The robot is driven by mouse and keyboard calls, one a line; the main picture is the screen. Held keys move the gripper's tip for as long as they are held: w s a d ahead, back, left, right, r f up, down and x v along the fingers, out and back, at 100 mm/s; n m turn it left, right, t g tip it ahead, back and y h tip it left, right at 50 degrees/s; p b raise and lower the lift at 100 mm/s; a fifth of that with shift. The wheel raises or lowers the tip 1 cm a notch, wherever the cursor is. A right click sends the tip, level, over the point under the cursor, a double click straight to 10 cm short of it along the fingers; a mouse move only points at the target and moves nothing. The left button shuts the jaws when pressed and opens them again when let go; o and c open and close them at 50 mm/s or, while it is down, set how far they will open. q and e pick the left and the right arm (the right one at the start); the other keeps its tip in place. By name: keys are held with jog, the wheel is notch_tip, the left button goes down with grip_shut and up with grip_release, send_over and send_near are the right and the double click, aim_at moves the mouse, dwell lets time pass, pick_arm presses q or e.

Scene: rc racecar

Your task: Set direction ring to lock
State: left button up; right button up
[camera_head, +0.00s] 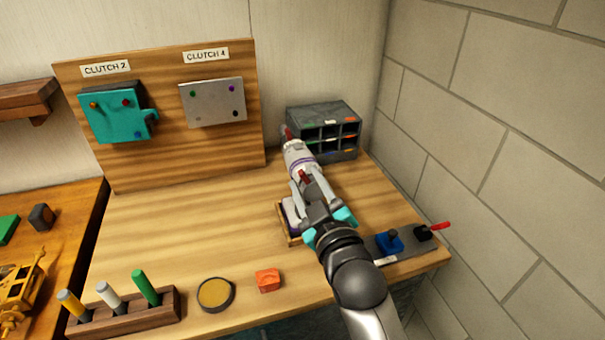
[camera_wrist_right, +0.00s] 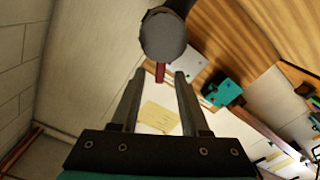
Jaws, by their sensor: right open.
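A pale grey cylindrical tool (camera_head: 298,157) with a purple band stands out past my right gripper in the head view. A small red lever (camera_head: 305,178) sticks out from it towards the gripper. In the right wrist view the tool's dark, round grey end (camera_wrist_right: 163,37) is ahead of the fingers, and the red lever (camera_wrist_right: 160,72) sits between the fingertips. My right gripper (camera_head: 309,186) is open, with one finger on each side of the lever; contact is unclear. It also shows in the wrist view (camera_wrist_right: 159,78). The lock marking is not readable. My left gripper is out of view.
A small wooden tray (camera_head: 283,222) lies partly under my right arm. A grey cubby organiser (camera_head: 345,120) stands behind. A switch plate (camera_head: 400,246), orange block (camera_head: 268,280), round dish (camera_head: 215,294) and peg rack (camera_head: 125,312) line the front. The middle left of the table is clear.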

aim_at(304, 179)
jog(key=shift+x, duration=1.55)
jog(key=shift+c, duration=0.2)
grip_shut()
